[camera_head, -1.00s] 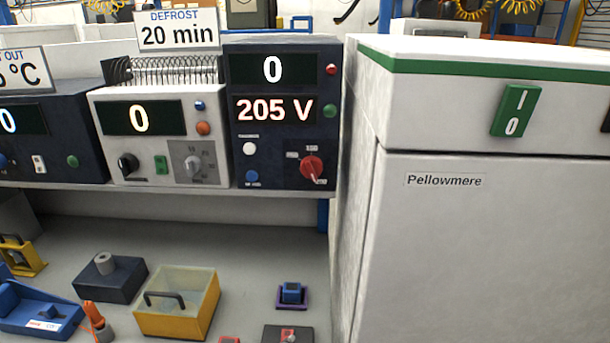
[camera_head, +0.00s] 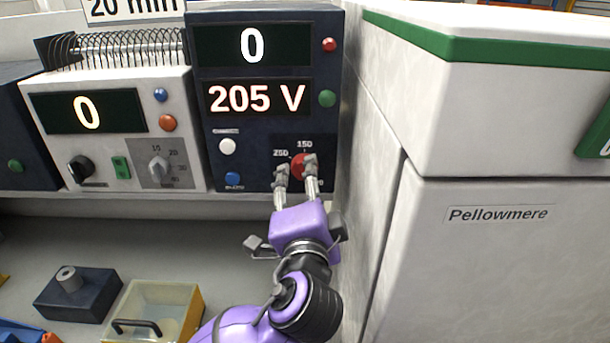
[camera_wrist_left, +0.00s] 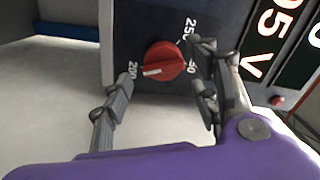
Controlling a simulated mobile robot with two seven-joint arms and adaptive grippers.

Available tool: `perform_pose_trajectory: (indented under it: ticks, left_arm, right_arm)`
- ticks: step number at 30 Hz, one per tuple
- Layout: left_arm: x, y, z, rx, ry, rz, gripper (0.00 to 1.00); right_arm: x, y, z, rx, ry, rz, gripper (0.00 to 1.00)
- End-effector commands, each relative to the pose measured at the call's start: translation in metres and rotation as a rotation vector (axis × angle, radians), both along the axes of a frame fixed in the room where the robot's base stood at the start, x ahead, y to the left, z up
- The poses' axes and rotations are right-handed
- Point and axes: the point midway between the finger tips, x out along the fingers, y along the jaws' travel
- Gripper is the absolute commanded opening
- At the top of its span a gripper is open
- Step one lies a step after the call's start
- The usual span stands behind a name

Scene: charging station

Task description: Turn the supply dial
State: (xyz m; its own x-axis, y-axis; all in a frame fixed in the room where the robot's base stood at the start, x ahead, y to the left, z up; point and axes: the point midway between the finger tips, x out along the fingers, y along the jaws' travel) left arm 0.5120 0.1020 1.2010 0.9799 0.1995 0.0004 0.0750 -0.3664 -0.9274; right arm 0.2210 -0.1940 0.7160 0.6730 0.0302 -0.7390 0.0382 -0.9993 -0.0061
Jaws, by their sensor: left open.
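The red supply dial (camera_head: 298,166) is on the dark front panel of the supply unit (camera_head: 225,120), at its lower right. In the left wrist view the dial (camera_wrist_left: 164,60) shows a white pointer mark turned toward the 200 label. My purple left gripper (camera_head: 297,170) is open in front of the panel, with one finger on each side of the dial. The left gripper (camera_wrist_left: 160,66) shows the same in its wrist view; I cannot tell whether the fingers touch the knob. The supply unit's displays read 0 and 205 V. My right gripper is not in view.
A white unit (camera_head: 110,160) with its own knobs stands just left of the supply unit. A large white cabinet (camera_head: 500,260) labelled Pellowmere stands close on the right. Below, the bench holds a yellow box (camera_head: 192,312) and a dark block (camera_head: 78,295).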

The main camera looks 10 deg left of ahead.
Motion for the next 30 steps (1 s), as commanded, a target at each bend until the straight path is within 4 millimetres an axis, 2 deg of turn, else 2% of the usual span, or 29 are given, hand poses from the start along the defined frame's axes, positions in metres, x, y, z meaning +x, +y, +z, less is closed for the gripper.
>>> perform_pose_trajectory:
  ticks: [3,9,17,26,30]
  left_arm:
    - [0.017,0.004,0.002,0.003,-0.005,0.001,0.55]
    - [0.030,0.007,0.002,-0.001,-0.002,0.001,0.55]
    - [0.031,0.007,0.001,-0.001,-0.001,0.000,0.53]
    - [0.031,0.007,0.000,-0.001,0.001,0.000,0.14]
    - [0.031,0.006,-0.001,-0.019,-0.001,0.000,0.12]
  right_arm:
    - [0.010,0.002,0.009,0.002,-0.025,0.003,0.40]
    - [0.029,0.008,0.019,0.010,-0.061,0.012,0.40]
    - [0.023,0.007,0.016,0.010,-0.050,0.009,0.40]
    - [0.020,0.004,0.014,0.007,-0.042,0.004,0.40]
    - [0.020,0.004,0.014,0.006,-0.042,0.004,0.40]
